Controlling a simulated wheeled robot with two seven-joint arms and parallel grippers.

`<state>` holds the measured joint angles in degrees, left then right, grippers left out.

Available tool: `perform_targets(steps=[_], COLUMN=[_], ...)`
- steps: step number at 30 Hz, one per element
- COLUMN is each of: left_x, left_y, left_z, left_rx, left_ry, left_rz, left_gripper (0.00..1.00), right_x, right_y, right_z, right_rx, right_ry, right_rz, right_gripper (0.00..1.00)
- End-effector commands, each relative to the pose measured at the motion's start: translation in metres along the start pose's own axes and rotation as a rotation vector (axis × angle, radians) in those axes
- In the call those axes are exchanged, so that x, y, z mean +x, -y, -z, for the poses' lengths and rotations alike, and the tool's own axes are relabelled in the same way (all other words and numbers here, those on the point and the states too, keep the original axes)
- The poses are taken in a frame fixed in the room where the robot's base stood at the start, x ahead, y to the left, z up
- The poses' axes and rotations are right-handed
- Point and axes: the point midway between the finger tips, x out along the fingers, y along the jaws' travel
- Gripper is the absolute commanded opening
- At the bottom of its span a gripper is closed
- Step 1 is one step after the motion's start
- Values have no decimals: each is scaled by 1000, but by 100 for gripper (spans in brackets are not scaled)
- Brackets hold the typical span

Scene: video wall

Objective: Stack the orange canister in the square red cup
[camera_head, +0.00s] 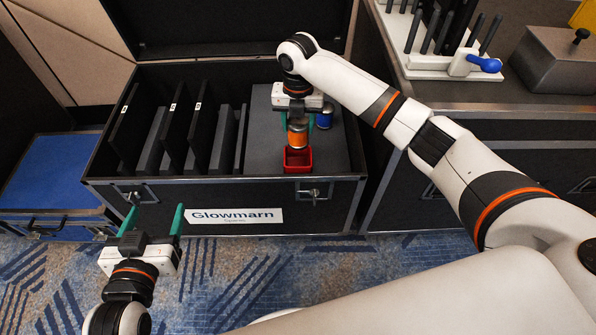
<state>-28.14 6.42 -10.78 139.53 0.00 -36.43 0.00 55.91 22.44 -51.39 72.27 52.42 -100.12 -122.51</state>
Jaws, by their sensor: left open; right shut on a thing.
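The orange canister (297,138) is held between the green fingers of my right gripper (298,122). It is directly above the square red cup (297,160), and its lower end appears at the cup's opening; I cannot tell whether it touches the cup. The cup stands on the grey panel in the right part of the black case. My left gripper (153,220) is open and empty in front of the case, low at the left.
A blue canister (324,116) stands close behind and right of the cup. The black case (225,190) has upright dividers on its left side. A blue-topped box (50,172) is at left. A counter with a tool rack (440,62) and grey box (553,62) is at right.

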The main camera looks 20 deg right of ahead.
Motion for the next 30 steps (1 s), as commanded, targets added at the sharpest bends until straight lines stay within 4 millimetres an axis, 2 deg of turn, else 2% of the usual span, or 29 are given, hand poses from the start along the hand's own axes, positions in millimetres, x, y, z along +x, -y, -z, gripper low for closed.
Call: perform_targets(steps=[5, 12, 15, 23, 30], left_x=[0, -6, -11, -20, -43], left_y=[3, 10, 12, 14, 18], left_z=[-20, -65, -78, -94, -119], left_rx=[-1, -6, -9, -13, -22], left_ry=[125, 422, 506, 629, 858], left_rz=[7, 25, 29, 36, 48], left_gripper=[71, 71, 71, 71, 71], right_x=[16, 50, 58, 72, 96], right_y=[1, 1, 0, 0, 1], right_z=[1, 1, 1, 1, 1], right_rx=[-29, -26, -25, -25, -26], right_ry=[1, 0, 0, 0, -1], right_rz=[-1, 1, 0, 0, 1], right_gripper=[19, 19, 19, 19, 19])
